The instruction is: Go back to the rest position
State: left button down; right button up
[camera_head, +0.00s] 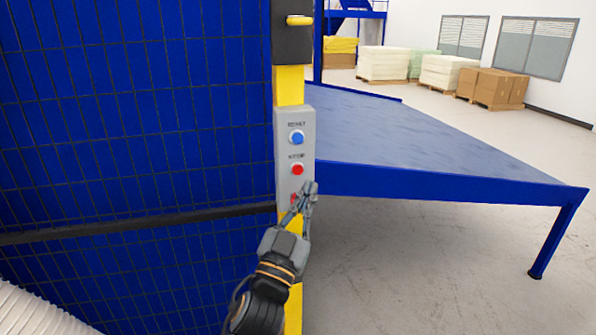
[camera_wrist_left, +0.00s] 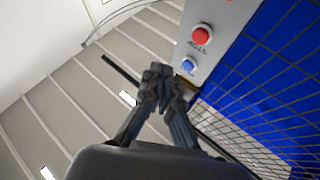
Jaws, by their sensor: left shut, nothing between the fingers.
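My left gripper (camera_head: 308,190) reaches up from the bottom middle in the head view, its fingers closed together and empty. Its fingertips are in front of the lower part of a grey button box (camera_head: 308,125) on a yellow post. The box has a blue button (camera_head: 296,137) and a red button (camera_head: 297,169); a further red part below is mostly hidden behind the fingers. In the left wrist view the shut fingers (camera_wrist_left: 160,75) show beside the box, near its blue button (camera_wrist_left: 188,64). I cannot tell whether they touch the box. My right gripper is not in view.
A blue mesh fence (camera_head: 130,110) fills the left side. A blue table (camera_head: 430,145) stands right of the yellow post (camera_head: 290,85). Pallets with foam blocks (camera_head: 383,63) and cardboard boxes (camera_head: 492,87) stand at the back. The floor (camera_head: 430,265) at the lower right is clear.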

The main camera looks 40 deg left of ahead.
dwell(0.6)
pick_arm(q)
jog(key=w+d+f+m+g+h+b, duration=0.1)
jog(key=w+f+g, duration=0.2)
jog(key=f, duration=0.9)
jog(key=w+d+f+g+h, duration=0.15)
jog(key=w+f, duration=0.25)
jog(key=f, duration=0.9)
jog(key=s+d+f+g+h, duration=0.1)
jog(key=s+f+g, duration=0.25)
jog(key=f, duration=0.85)
jog(key=s+d+f+g+b, duration=0.15)
jog(key=s+f, duration=0.35)
jog(key=f, duration=0.7)
jog(key=s+d+f+g+h, duration=0.1)
jog(key=s+f+g, duration=0.3)
jog(key=f, duration=0.8)
jog(key=s+f+g, duration=0.2)
jog(key=s+f, duration=0.5)
jog(key=s, duration=0.5)
jog(key=s+f+g, duration=0.3)
jog(key=s+f, duration=0.4)
jog(key=s, duration=0.5)
jog(key=s+f+m+g+b, duration=0.1)
jog(key=s+f+g, duration=0.2)
jog(key=s+f, duration=0.4)
jog(key=s, duration=0.5)
jog(key=shift+d+f, duration=0.3)
jog(key=shift+d, duration=0.1)
jog(key=shift+g+h, duration=0.25)
